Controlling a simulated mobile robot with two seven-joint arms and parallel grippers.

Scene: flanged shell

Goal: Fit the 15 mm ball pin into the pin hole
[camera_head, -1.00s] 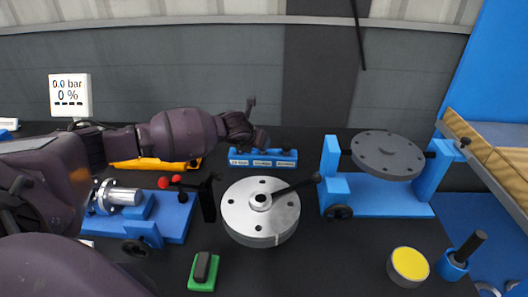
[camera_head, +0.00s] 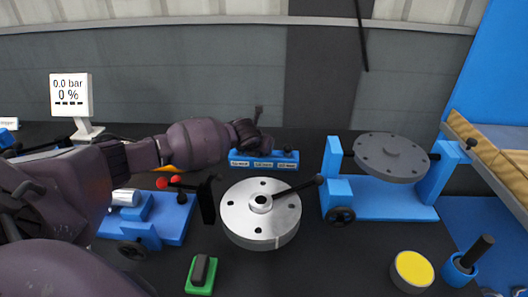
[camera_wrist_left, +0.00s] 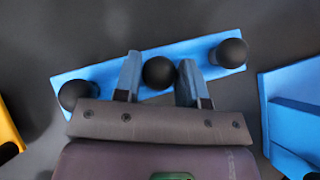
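A blue rack (camera_head: 238,163) with white labels stands at the back middle. In the left wrist view the rack (camera_wrist_left: 100,78) carries three black balls. My left gripper (camera_wrist_left: 160,64) is open above it, its two fingers on either side of the middle ball pin (camera_wrist_left: 159,73). I cannot tell whether they touch it. The labels are too small to read, so I cannot tell which is the 15 mm pin. In the head view my left gripper (camera_head: 258,140) is partly hidden by its wrist. I cannot tell which opening is the pin hole. My right gripper is not in view.
A silver flanged disc (camera_head: 240,220) with a black lever lies in front of the rack. A blue stand (camera_head: 385,205) holding a grey disc is at the right. A blue pump base (camera_head: 172,225), a green block (camera_head: 200,287) and a yellow-topped cylinder (camera_head: 411,270) are nearby.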

